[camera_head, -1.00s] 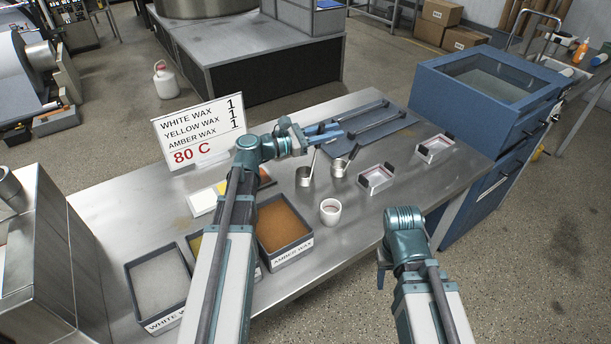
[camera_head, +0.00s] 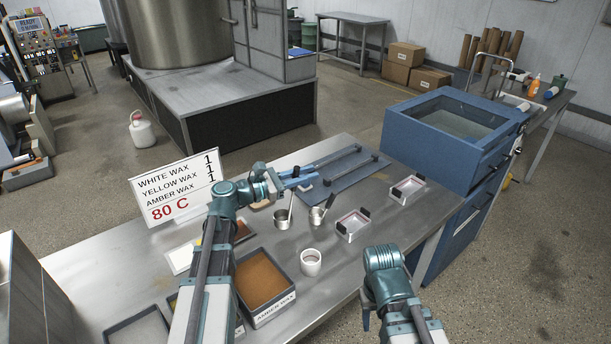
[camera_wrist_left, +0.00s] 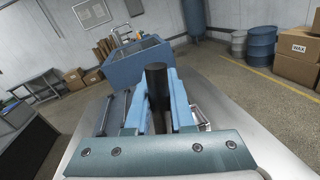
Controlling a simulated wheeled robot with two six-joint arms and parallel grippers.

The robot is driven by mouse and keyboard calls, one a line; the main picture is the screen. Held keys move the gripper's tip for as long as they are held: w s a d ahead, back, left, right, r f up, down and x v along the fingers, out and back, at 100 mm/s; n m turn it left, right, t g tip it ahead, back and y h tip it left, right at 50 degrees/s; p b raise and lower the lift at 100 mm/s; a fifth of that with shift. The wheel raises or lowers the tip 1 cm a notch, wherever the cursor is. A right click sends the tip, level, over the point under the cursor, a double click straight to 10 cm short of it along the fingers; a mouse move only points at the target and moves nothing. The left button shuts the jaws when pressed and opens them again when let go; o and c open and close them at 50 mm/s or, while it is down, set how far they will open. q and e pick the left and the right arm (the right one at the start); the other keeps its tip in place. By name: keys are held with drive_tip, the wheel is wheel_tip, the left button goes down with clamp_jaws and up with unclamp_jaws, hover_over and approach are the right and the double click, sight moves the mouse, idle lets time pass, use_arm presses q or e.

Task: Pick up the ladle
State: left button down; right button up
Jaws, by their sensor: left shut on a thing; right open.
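Two metal ladles with upright handles are in the middle of the table in the head view. The left ladle (camera_head: 281,219) has its handle rising to my left gripper (camera_head: 299,182). The left gripper is shut on it; in the left wrist view a dark handle (camera_wrist_left: 156,88) stands between the blue fingers (camera_wrist_left: 157,115). I cannot tell whether this ladle's cup touches the table. The right ladle (camera_head: 317,215) stands just beside it. My right gripper (camera_head: 366,318) is open and empty near the table's front edge, partly hidden by its own arm.
A white cup (camera_head: 311,263) stands in front of the ladles. Two small molds (camera_head: 352,227) (camera_head: 408,190) sit to the right. A blue-grey mat (camera_head: 345,177) with rods lies behind. An amber wax bin (camera_head: 262,285) and a sign (camera_head: 177,190) are on the left.

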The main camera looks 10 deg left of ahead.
use_arm(q)
drive_tip(key=r+v, duration=0.1)
drive_tip(key=v, duration=1.5)
drive_tip(key=shift+r+p, duration=0.3)
